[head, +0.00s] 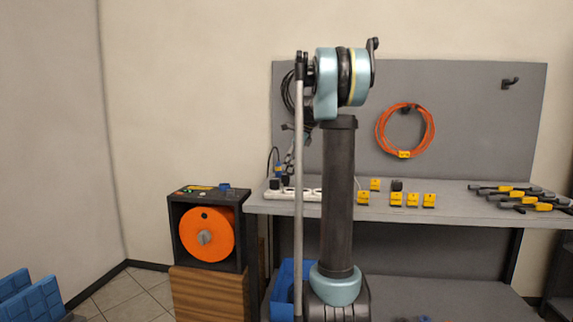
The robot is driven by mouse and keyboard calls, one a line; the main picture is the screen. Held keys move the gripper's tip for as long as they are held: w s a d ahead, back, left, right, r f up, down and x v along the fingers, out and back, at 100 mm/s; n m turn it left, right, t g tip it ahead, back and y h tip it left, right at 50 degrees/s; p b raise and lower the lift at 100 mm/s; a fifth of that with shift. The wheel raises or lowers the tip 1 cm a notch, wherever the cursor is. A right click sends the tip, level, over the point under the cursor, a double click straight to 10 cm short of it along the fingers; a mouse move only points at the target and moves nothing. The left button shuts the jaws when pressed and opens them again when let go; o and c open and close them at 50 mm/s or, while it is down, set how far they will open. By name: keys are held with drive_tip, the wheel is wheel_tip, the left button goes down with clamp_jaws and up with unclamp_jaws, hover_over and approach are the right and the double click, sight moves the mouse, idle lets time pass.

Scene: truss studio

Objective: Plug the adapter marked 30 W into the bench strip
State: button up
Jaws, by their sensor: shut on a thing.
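The white bench strip (280,194) lies at the left end of the grey bench top, partly hidden by my arm. A dark adapter (275,184) sits at its left end. My gripper (284,173) is small in view, low over the strip and partly covered by my arm. It is shut on a small dark thing, seemingly an adapter, just above or at the strip; whether it touches the strip I cannot tell. Another dark adapter (397,185) stands on the bench right of my arm. No 30 W marking is readable.
Several yellow blocks (412,200) stand on the bench right of my arm. Clamps (520,196) lie at the right end. An orange cable coil (381,132) hangs on the grey panel. A cabinet with an orange reel (190,240) stands left of the bench.

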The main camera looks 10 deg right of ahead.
drive_tip(key=shift+w+f, duration=0.1)
drive_tip(key=shift+w, duration=0.25)
drive_tip(key=shift+d+f, duration=0.15)
drive_tip(key=shift+f, duration=2.95)
drive_tip(key=shift+x, duration=0.75)
drive_tip(key=shift+s, duration=0.15)
drive_tip(key=o, duration=1.8)
